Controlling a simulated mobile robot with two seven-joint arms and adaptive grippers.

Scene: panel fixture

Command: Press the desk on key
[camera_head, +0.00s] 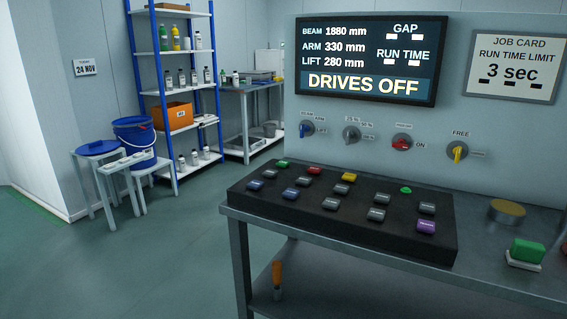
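The black key desk (300,222) lies on a grey metal table, with several coloured keys in rows. A green key (282,163) is at its far left corner, then a red key (314,170) and a yellow key (348,177) along the back. A small round green button or lamp (406,190) is at the back right. A purple key (427,226) is at the near right. Several grey and blue keys fill the rest. The key labels are too small to read, so I cannot tell which is desk on. Neither gripper is in view.
A screen (371,60) reads DRIVES OFF. Several knobs, including a red one (402,143), are on the panel behind the desk. A brass disc (507,211) and a green block (526,251) are on the table's right. Shelves and stools stand at the left; the floor in front is clear.

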